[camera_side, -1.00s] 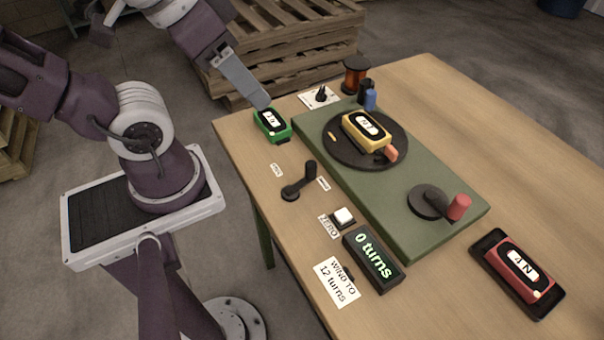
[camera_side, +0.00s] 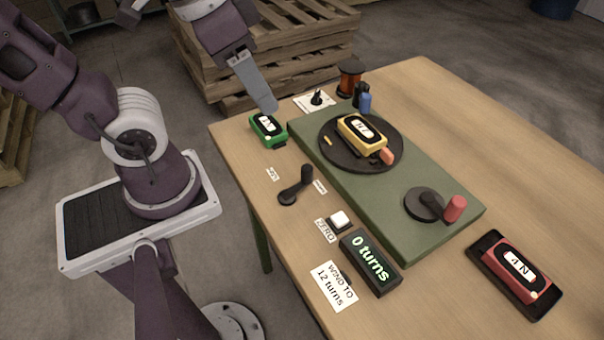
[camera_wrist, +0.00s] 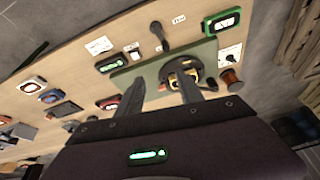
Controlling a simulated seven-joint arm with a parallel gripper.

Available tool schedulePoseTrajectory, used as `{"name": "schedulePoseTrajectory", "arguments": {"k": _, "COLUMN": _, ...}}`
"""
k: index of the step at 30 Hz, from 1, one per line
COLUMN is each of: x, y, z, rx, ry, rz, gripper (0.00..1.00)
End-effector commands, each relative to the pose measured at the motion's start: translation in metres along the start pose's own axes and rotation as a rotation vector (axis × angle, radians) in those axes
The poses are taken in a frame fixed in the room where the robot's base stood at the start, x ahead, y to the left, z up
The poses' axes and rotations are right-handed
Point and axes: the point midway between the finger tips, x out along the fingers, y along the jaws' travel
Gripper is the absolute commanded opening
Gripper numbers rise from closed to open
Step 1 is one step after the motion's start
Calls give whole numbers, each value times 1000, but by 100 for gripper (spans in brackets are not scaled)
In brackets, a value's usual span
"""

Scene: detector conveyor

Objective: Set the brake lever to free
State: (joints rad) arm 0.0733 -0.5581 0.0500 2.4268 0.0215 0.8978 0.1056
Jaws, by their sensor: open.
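The brake lever (camera_side: 295,187) is a black arm with an upright knob on the near-left part of the wooden table. It also shows in the wrist view (camera_wrist: 160,36). Its knob points away toward the upper right, between two small white labels (camera_side: 271,174) (camera_side: 320,186); their words are too small to read. My gripper (camera_side: 268,108) is above the table's left edge, beyond the lever and over the green meter (camera_side: 267,130), apart from the lever. In the wrist view, my gripper (camera_wrist: 158,88) has its two fingers spread with nothing between them.
A green base (camera_side: 405,240) carries a dark turntable (camera_side: 357,163) with a yellow meter and a red-handled crank (camera_side: 425,204). Near the lever are a white button (camera_side: 340,219) and a counter reading "0 turns" (camera_side: 370,262). A red meter (camera_side: 517,268) lies at right.

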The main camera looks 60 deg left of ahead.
Motion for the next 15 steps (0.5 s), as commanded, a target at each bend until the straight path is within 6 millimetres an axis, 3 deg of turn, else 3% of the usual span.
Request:
{"name": "schedulePoseTrajectory", "arguments": {"k": 6, "x": 86, "y": 1, "z": -42, "rx": 422, "ry": -353, "rz": 40, "gripper": 44}}
{"name": "schedulePoseTrajectory", "arguments": {"k": 12, "x": 174, "y": 1, "z": -44, "rx": 774, "ry": -618, "rz": 30, "gripper": 44}}
{"name": "schedulePoseTrajectory", "arguments": {"k": 15, "x": 195, "y": 0, "z": -40, "rx": 863, "ry": -683, "rz": 23, "gripper": 44}}
